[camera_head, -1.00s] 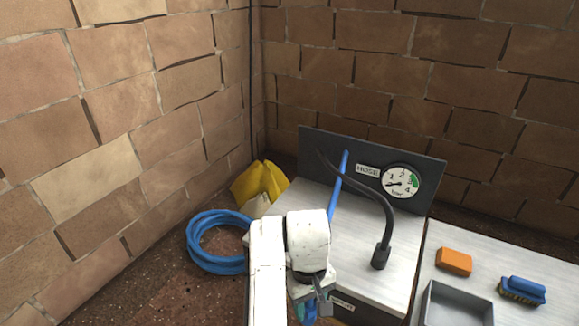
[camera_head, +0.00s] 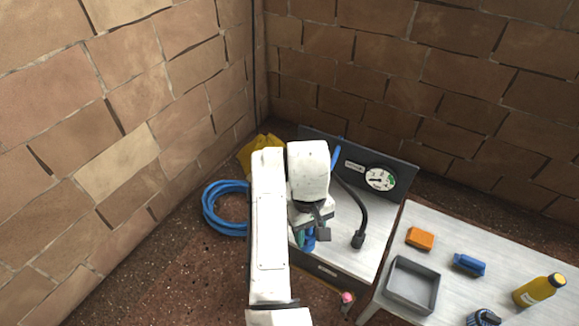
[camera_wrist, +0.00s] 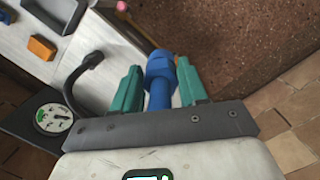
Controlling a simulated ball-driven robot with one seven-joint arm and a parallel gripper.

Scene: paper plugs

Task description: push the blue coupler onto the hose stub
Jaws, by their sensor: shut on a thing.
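My gripper (camera_wrist: 160,82) has teal fingers and is shut on the blue coupler (camera_wrist: 160,66), which shows between them in the wrist view. A narrower blue shaft runs from the coupler towards the palm; I cannot tell whether it is the coupler's own part or hose. In the head view my gripper (camera_head: 307,238) is over the near part of the grey bench unit, with blue showing at its fingers. A blue hose piece (camera_head: 336,156) shows by the dark panel, and my arm hides the rest. I cannot tell whether the coupler touches the stub.
The dark panel (camera_head: 405,172) carries a gauge (camera_head: 380,178), and a black cable (camera_head: 356,205) curves down beside my arm. A table at right holds an orange block (camera_head: 420,238), a blue brush (camera_head: 468,265), a grey tray (camera_head: 391,295) and a yellow bottle (camera_head: 540,290). Coiled blue hose (camera_head: 225,229) lies left.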

